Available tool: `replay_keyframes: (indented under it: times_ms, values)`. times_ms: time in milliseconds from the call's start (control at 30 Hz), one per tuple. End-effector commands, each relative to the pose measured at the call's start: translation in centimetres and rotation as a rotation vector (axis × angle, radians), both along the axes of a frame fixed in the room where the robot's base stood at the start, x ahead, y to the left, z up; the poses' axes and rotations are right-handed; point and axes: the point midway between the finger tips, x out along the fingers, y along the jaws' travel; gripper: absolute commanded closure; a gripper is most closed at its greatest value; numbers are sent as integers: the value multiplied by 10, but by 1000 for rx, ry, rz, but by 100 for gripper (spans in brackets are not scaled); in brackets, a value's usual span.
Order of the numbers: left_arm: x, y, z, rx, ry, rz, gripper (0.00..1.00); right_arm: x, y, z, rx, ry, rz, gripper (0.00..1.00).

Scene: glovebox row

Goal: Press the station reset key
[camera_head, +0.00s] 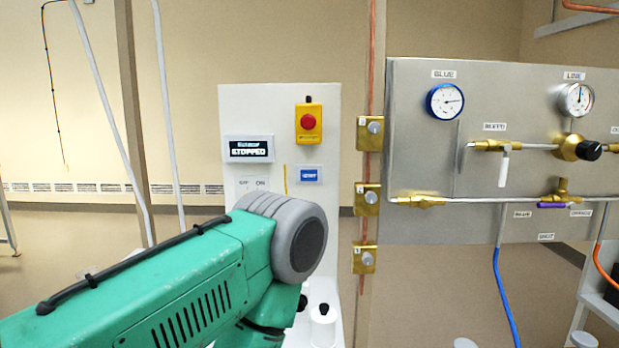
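A white station panel (275,100) stands upright in the middle. It carries a small blue key (309,175) with a white label too small to read surely, probably the reset key. Above the key is a red mushroom button (308,122) on a yellow box. To the left a dark display (249,149) reads "STOPPED". My green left arm comes in from the lower left, and its grey joint covers the lower part of the panel. The blue key is uncovered. Neither my left nor my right gripper shows.
A metal gas panel (425,130) with gauges, valves and pipes stands on the right. Brass fittings (369,133) line a post between the panels. A blue hose (505,295) hangs below. A white cylinder (323,328) stands low beside my arm.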

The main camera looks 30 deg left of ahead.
Motion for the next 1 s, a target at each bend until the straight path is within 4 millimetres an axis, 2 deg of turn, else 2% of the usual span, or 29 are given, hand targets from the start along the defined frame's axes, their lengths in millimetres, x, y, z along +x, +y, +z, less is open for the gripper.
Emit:
replay_keyframes:
  times_ms: [267,300,367,433,467,1000]
  values:
    - [0,0,0,0,0,0,44,0,0,0,0,0,0,60]
    - [0,0,0,0,0,0,51,0,0,0,0,0,0,60]
    - [0,0,0,0,0,0,72,0,0,0,0,0,0,60]
    - [0,0,0,0,0,0,97,0,0,0,0,0,0,60]
    - [0,0,0,0,0,0,100,0,0,0,0,0,0,60]
    - [0,0,0,0,0,0,100,0,0,0,0,0,0,60]
